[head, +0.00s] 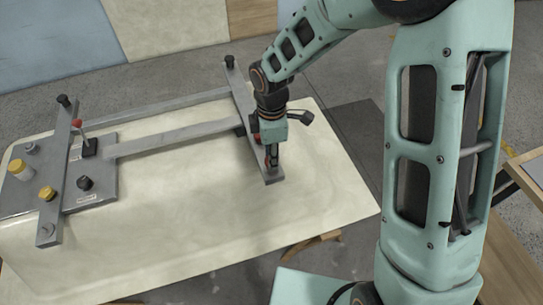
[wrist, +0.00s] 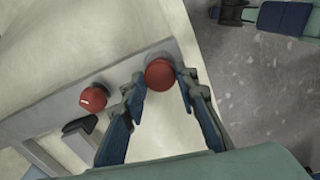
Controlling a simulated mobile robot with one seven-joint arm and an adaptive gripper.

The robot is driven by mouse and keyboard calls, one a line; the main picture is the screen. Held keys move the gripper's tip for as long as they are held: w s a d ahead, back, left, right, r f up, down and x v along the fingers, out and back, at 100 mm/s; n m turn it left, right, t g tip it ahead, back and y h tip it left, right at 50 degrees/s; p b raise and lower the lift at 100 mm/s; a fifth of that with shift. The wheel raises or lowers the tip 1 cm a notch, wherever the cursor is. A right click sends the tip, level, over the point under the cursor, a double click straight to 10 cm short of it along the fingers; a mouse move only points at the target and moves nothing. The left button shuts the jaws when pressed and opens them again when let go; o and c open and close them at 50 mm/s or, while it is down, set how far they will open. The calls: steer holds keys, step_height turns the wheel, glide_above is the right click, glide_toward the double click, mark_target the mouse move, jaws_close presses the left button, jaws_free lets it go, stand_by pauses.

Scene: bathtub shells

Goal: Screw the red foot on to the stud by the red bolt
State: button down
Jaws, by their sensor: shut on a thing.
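The red foot (wrist: 159,73) is a round, dark red knob over the end of a grey crossbar in the wrist view. My gripper (wrist: 161,77) is shut on it, one fingertip at each side. The foot hides whatever is under it, so I cannot see the stud or any gap. The red bolt (wrist: 93,97) has a round red head with a small white mark and sits on the same bar, left of the gripper. In the head view my gripper (head: 272,163) points down at the near end of the crossbar (head: 246,105), and the red bolt (head: 256,138) shows beside it.
The frame lies on a cream upturned bathtub shell (head: 190,215). A black foot (head: 230,62) tops the crossbar's far end. Grey floor lies beyond the shell.

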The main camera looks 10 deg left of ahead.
steer(key=m+b, duration=0.2)
steer(key=m, duration=0.4)
steer(key=shift+f, duration=0.1)
steer(key=m+b, duration=0.2)
steer(key=m, duration=0.3)
steer(key=shift+m, duration=0.3)
steer(key=c, duration=1.4)
jaws_free()
steer(key=shift+c, duration=0.2)
steer(key=shift+c, duration=0.8)
